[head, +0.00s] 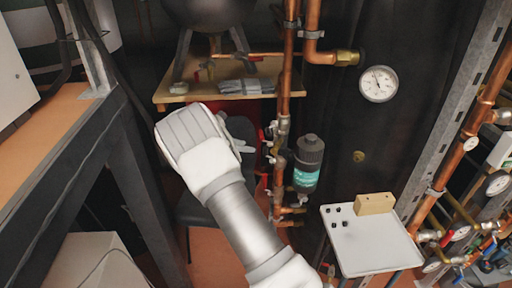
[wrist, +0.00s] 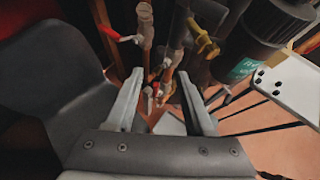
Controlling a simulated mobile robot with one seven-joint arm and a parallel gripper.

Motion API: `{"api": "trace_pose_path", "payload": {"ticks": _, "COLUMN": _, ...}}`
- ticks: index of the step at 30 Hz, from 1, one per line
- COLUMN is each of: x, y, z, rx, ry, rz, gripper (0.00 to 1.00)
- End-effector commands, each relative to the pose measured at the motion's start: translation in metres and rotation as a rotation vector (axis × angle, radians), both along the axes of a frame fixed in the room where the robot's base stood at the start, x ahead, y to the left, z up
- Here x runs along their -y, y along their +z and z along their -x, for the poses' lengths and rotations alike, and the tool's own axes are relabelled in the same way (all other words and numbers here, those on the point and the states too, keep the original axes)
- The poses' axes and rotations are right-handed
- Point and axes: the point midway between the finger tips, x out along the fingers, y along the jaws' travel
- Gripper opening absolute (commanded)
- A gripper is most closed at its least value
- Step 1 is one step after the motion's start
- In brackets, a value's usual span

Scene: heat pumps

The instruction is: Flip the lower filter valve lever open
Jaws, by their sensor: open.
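The filter (head: 308,160) is a dark canister with a teal label, beside vertical copper pipes in the head view. In the wrist view its dark body (wrist: 272,22) shows at upper right. Small valve fittings (head: 290,210) sit on the pipework below the filter. A red lever (wrist: 112,32) shows at upper left in the wrist view. More fittings, with a bit of red, (wrist: 155,88) show between and beyond my fingers. I cannot tell for sure which is the lower valve lever. My gripper (wrist: 160,82) is open and empty; in the head view my arm partly hides the area left of the pipes.
A white tray (head: 370,255) with a tan block (head: 374,204) stands right of the filter. A dark chair (wrist: 45,75) is close on the left in the wrist view. A wooden shelf (head: 170,92) and a gauge (head: 378,84) are above.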

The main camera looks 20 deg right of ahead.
Motion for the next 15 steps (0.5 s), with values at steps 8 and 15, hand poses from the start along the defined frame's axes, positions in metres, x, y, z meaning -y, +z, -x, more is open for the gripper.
{"api": "trace_pose_path", "payload": {"ticks": 8, "x": -0.036, "y": 0.024, "z": 0.014, "rx": 0.000, "ry": 0.001, "rz": -0.001, "gripper": 0.53}}
{"api": "trace_pose_path", "payload": {"ticks": 15, "x": -0.042, "y": 0.028, "z": 0.017, "rx": 0.000, "ry": 0.000, "rz": 0.000, "gripper": 0.53}}
